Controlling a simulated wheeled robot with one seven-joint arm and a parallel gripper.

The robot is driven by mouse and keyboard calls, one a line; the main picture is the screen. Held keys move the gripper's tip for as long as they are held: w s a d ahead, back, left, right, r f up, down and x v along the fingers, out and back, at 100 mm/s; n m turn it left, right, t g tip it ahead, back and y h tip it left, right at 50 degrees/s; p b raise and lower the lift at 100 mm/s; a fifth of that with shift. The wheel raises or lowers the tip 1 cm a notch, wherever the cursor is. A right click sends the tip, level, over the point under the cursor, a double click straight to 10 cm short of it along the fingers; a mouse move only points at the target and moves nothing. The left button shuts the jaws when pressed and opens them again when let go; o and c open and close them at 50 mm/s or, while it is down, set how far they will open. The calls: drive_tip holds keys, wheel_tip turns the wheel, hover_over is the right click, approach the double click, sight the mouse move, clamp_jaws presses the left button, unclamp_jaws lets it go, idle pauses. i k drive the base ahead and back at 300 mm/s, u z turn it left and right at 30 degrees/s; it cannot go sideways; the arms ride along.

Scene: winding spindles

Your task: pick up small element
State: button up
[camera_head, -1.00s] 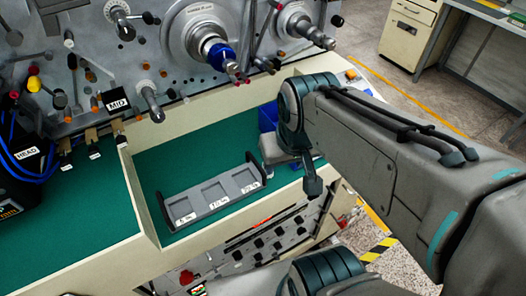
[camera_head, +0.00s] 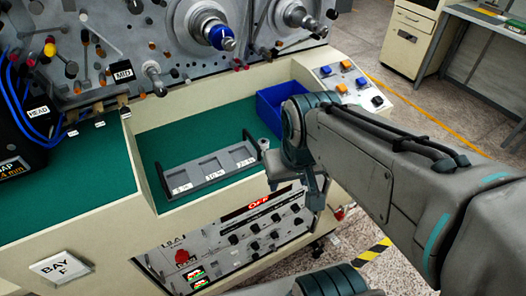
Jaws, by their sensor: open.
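A grey tray (camera_head: 181,192) with three labelled square recesses and black end handles lies on the green bench surface. I cannot make out a small element in its recesses. A small pale grey piece (camera_head: 263,144) shows just right of the tray's far handle; I cannot tell if it is a separate part. My gripper (camera_head: 295,185) is open, pointing down near the bench's front edge, right of the tray and apart from it. My arm partly hides the jaws, and no held thing shows between them.
A blue bin (camera_head: 284,100) stands behind my gripper, partly hidden. A button panel (camera_head: 350,82) is to the right. The machine face (camera_head: 100,45) with spindles and knobs rises behind the bench. The bench has a raised cream rim (camera_head: 143,180). Green surface is clear behind the tray.

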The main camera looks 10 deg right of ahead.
sight(264, 142)
drive_tip(key=k, duration=0.5)
drive_tip(key=z, duration=0.85)
drive_tip(key=i, duration=0.85)
drive_tip(key=u, duration=1.9)
